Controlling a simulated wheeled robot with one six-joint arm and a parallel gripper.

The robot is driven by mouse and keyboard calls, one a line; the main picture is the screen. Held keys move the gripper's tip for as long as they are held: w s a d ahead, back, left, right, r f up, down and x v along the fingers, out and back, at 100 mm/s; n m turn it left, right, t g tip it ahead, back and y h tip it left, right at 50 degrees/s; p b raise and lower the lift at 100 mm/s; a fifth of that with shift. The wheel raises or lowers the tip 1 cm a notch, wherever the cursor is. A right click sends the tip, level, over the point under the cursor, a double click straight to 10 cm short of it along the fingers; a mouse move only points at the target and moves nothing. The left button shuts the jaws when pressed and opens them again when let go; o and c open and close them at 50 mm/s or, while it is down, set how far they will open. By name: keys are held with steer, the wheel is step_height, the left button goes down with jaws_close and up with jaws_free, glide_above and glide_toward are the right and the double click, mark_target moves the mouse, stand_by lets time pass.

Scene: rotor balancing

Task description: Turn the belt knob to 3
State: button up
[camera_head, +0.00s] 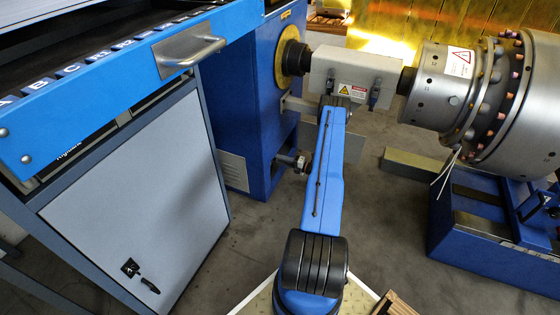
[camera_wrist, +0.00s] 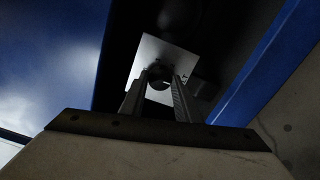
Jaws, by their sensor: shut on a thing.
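The belt knob (camera_wrist: 160,74) is a dark round knob in front of a small pale plate (camera_wrist: 165,49) in the wrist view. My gripper (camera_wrist: 160,82) is shut on the knob, with one finger on each side of it. A small dark mark shows at the plate's right edge, but I cannot read it. The knob's pointer and setting cannot be made out in the dim light. In the head view my blue arm reaches forward towards the blue machine (camera_head: 235,115), and the knob and my fingertips do not show there.
A white guard box (camera_head: 350,72) with warning labels stands just beyond my arm. A large grey rotor (camera_head: 440,90) is at the right on a blue stand (camera_head: 465,225). A blue-edged workbench with a grey cabinet (camera_head: 140,190) stands at the left. Grey floor lies between.

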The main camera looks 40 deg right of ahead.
steer(key=shift+s+m, duration=0.1)
steer(key=shift+m, duration=0.2)
steer(key=o, duration=1)
steer(key=shift+d, duration=0.1)
steer(key=shift+o, duration=0.2)
steer(key=v, duration=1.7)
steer(key=shift+s, duration=0.2)
steer(key=shift+f, duration=0.1)
